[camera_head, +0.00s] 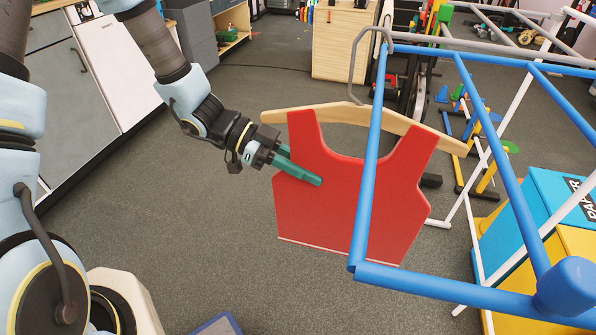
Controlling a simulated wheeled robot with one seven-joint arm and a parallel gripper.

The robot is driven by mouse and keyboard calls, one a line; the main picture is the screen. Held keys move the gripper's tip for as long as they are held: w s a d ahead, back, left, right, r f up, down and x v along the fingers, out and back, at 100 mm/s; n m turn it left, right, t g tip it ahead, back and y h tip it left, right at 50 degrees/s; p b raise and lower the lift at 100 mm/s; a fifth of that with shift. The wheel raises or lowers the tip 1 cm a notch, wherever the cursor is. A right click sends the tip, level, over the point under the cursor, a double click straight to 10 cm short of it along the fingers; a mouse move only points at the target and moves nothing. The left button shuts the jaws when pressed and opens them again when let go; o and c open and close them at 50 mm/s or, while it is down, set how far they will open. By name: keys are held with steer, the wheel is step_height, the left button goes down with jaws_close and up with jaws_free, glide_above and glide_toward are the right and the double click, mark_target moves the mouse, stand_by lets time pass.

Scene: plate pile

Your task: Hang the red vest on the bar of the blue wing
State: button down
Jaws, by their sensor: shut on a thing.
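The red vest (335,190) hangs spread flat from a wooden hanger (280,115) with a grey hook (352,68). My gripper (318,181), with green fingers, is shut on the vest's left side, below the shoulder. The blue wing (450,282) is a frame of blue tubes at the right. Its near-left bar (371,165) passes in front of the vest and hides a strip of it. The hook's curved top is beside the far end of this bar. I cannot tell whether the hook rests on it.
White rack legs (505,110) stand behind the wing. A blue bin (530,205) and a yellow bin (560,255) stand at the right. The grey floor (215,240) below the vest is mostly clear.

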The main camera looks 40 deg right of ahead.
steer(key=shift+s+d+f+b, duration=0.1)
steer(key=shift+s+d+b, duration=0.5)
steer(key=shift+s, duration=0.3)
steer(key=shift+f+b, duration=0.65)
steer(key=shift+f, duration=1.15)
